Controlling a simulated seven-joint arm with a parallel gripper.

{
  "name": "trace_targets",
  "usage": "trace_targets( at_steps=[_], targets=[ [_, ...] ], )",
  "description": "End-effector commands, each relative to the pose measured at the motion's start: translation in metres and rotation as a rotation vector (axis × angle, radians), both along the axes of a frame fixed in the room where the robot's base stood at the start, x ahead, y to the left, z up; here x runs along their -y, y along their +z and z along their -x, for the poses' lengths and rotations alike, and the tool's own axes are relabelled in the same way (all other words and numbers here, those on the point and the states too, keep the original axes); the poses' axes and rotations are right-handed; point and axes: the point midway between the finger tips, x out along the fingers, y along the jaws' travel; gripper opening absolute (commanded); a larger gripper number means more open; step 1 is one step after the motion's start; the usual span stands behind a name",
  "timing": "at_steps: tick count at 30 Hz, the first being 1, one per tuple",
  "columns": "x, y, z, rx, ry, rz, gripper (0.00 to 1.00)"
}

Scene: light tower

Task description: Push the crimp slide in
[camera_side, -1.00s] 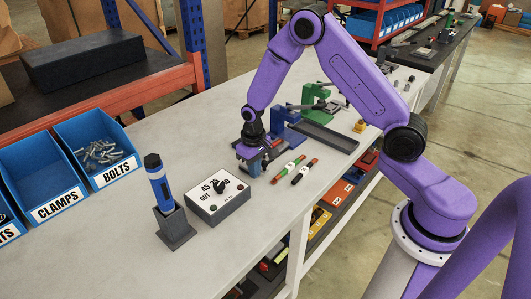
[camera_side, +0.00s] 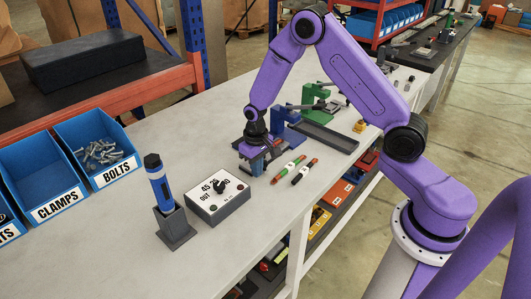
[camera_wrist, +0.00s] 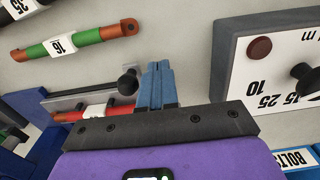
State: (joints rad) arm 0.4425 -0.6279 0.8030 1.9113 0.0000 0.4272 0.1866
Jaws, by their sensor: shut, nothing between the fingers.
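My gripper (camera_side: 257,166) is low over the bench, just in front of the blue crimp fixture (camera_side: 285,124). Its blue fingers (camera_wrist: 157,84) are together and empty in the wrist view. A black ball knob (camera_wrist: 128,82) stands just left of the fingertips, at the end of a grey rail (camera_wrist: 82,97) that appears to be the crimp slide. I cannot tell if the fingers touch the knob. A red lead with a white tag (camera_wrist: 98,110) lies along the rail. In the side view my gripper hides most of the slide.
Two banded leads (camera_side: 289,168) lie right of my gripper. A grey dial box (camera_side: 217,201) and a blue tool in a holder (camera_side: 164,197) stand at front left. A green fixture (camera_side: 314,97) and a dark tray (camera_side: 330,136) are behind.

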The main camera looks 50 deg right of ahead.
Motion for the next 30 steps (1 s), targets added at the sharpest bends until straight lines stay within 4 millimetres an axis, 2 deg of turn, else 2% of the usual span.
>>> trace_targets(
  at_steps=[30],
  targets=[
    [0.031,0.000,0.000,0.000,-0.001,0.000,0.00]
  ],
)
